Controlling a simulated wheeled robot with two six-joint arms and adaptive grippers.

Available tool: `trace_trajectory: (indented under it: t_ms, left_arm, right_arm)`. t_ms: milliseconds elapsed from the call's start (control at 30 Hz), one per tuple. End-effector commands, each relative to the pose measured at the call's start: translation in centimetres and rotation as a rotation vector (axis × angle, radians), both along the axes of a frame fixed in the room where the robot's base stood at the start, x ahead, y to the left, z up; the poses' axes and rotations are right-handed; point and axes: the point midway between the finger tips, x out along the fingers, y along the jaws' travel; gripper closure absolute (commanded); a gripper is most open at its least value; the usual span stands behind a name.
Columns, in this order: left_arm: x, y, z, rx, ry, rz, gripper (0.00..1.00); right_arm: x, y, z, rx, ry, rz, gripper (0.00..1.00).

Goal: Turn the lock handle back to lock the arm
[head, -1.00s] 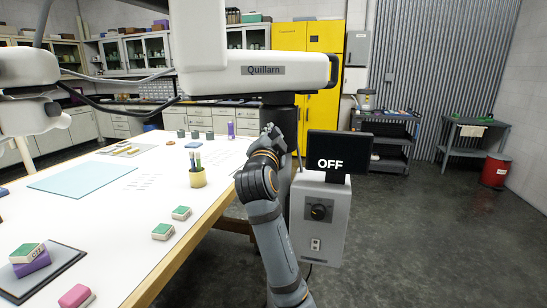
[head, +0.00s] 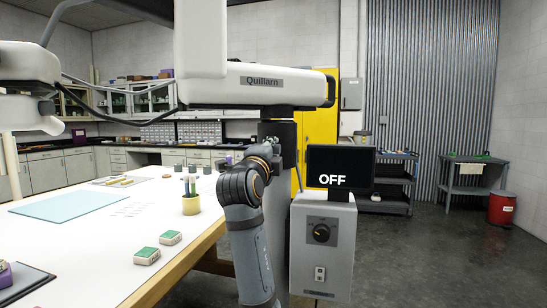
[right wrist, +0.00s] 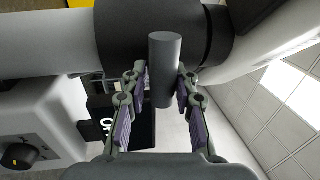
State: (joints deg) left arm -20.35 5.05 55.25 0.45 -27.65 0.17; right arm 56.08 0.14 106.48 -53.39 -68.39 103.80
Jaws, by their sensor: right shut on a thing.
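The white Quillarn arm (head: 265,82) stretches across the head view on a black column (head: 278,132). The lock handle (right wrist: 165,65), a plain grey cylinder, sticks out from the dark round joint in the right wrist view. My right gripper (right wrist: 162,88) has its two purple-padded fingers on either side of the handle, shut on it. In the head view my right gripper (head: 268,150) is at the column below the white arm, its fingers mostly hidden by my wrist. My left gripper is not in view.
A screen reading OFF (head: 340,167) stands on a grey control box (head: 322,255) with a black knob (head: 321,232), close right of my forearm. The white table (head: 110,235) holds a pencil cup (head: 191,204), green-topped blocks (head: 147,256) and a blue mat (head: 68,205). Open floor lies right.

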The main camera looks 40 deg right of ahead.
Motion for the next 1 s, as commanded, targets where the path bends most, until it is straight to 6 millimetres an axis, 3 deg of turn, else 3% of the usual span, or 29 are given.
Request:
trace_trajectory:
  t_ms: [33, 533, 567, 667, 1000]
  left_arm:
    - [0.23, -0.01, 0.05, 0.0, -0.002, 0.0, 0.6]
    - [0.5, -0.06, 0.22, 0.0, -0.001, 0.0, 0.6]
    - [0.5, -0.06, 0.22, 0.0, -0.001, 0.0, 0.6]
    - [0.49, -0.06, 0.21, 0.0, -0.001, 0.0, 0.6]
    - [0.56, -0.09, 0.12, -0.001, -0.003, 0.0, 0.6]
  right_arm:
    - [-0.1, 0.12, 0.65, -0.003, -0.023, 0.006, 1.0]
    - [-0.15, 0.11, 0.8, 0.006, -0.035, 0.006, 1.0]
    - [-0.15, 0.12, 0.81, 0.006, -0.035, 0.006, 0.69]
    - [-0.13, 0.11, 0.74, 0.005, -0.033, 0.005, 0.55]
    - [-0.23, 0.38, 0.32, 0.008, -0.027, 0.005, 0.54]
